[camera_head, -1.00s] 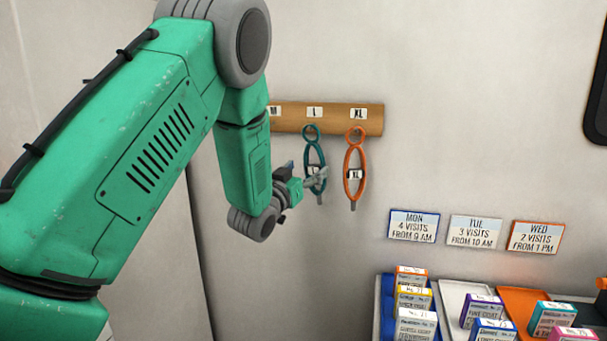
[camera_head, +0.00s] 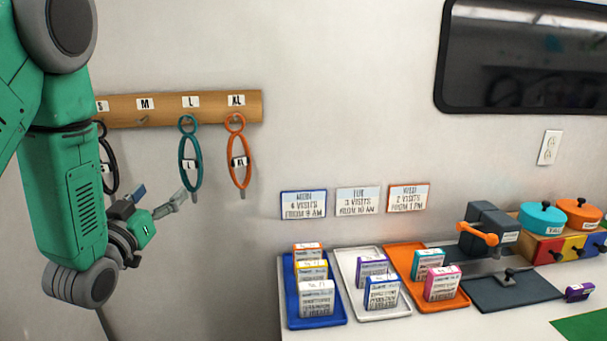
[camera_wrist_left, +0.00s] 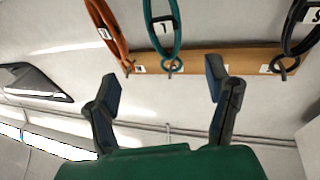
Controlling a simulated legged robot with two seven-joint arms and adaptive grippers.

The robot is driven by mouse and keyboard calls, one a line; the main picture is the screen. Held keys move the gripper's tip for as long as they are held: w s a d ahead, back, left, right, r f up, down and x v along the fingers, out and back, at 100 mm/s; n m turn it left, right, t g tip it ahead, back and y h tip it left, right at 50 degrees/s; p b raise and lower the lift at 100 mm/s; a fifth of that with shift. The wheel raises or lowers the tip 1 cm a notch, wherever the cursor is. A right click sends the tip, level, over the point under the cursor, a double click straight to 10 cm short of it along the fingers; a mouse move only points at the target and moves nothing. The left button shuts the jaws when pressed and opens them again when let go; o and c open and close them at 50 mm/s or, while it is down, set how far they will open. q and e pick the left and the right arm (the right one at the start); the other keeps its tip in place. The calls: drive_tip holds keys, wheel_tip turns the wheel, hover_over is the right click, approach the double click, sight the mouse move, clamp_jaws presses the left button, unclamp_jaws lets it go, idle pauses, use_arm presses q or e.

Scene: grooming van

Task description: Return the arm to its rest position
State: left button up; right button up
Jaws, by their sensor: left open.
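My left arm comes in from the left in the head view, bent at the elbow. Its left gripper (camera_head: 162,199) is open and empty, just below and left of the teal loop (camera_head: 197,165) marked L. In the left wrist view the spread fingers (camera_wrist_left: 160,88) hold nothing between them, with the wooden peg rail (camera_wrist_left: 205,62) beyond. My right gripper is not in view.
The wooden rail (camera_head: 215,106) also bears an orange loop (camera_head: 247,172) and a black loop (camera_head: 112,176), partly hidden by my arm; peg M is bare. Blue (camera_head: 318,321), white (camera_head: 378,313) and orange (camera_head: 440,304) trays of small boxes stand on the counter at right.

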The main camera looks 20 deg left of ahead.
use_arm(q)
drive_tip(key=s+d+f+g+h+b, duration=0.1)
drive_tip(key=s+d+f+g+b, duration=0.15)
drive_tip(key=f, duration=0.75)
drive_tip(key=s+d+f+m+g+h+b, duration=0.1)
drive_tip(key=d+f+g, duration=0.25)
drive_tip(key=f, duration=0.65)
drive_tip(key=s+d+f+g+h+b, duration=0.1)
drive_tip(key=s+d+f+g+b, duration=0.15)
drive_tip(key=f, duration=0.75)
drive_tip(key=s+d+f+g+b, duration=0.1)
drive_tip(key=s+d+f+g, duration=0.2)
drive_tip(key=s+f, duration=0.3)
drive_tip(key=s+d+f+m+g+h+b, duration=0.1)
drive_tip(key=s+d+f+g, duration=0.3)
drive_tip(key=s, duration=0.4)
drive_tip(key=s+d+f+m+g+b, duration=0.1)
drive_tip(key=s+d+f+g, duration=0.2)
drive_tip(key=s+d+f, duration=0.2)
wheel_tip(320, 180, down, 4)
drive_tip(key=shift+s+f+b, duration=0.1)
drive_tip(key=shift+s+b, duration=0.25)
drive_tip(key=shift+s, duration=0.8)
drive_tip(key=shift+w+a, duration=0.1)
drive_tip(key=shift+w, duration=0.05)
